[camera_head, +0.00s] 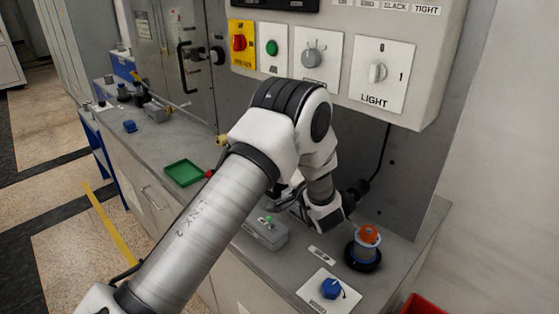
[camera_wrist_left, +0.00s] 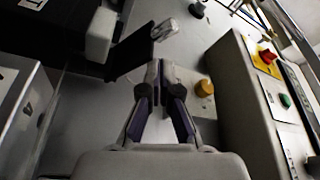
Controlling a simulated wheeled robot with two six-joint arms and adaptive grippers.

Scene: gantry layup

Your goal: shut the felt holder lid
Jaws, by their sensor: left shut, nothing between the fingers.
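My left gripper (camera_wrist_left: 158,72) is shut and empty in the wrist view, its fingertips together. Just beyond the fingertips in the wrist view, a dark flat plate (camera_wrist_left: 130,52) stands tilted beside a pale block (camera_wrist_left: 101,35). The plate may be the raised felt holder lid, but I cannot tell for certain. I cannot tell whether the fingers touch it. A shiny metal piece (camera_wrist_left: 165,30) is at its upper right end.
The control panel (camera_head: 436,100) rises behind the bench. A grey box with a green knob (camera_head: 262,237), a blue knob (camera_head: 331,288) and an orange-topped spool (camera_head: 367,245) stand near my arm. A green tray (camera_head: 183,173) lies left. An orange knob (camera_wrist_left: 205,88) is right of the fingers.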

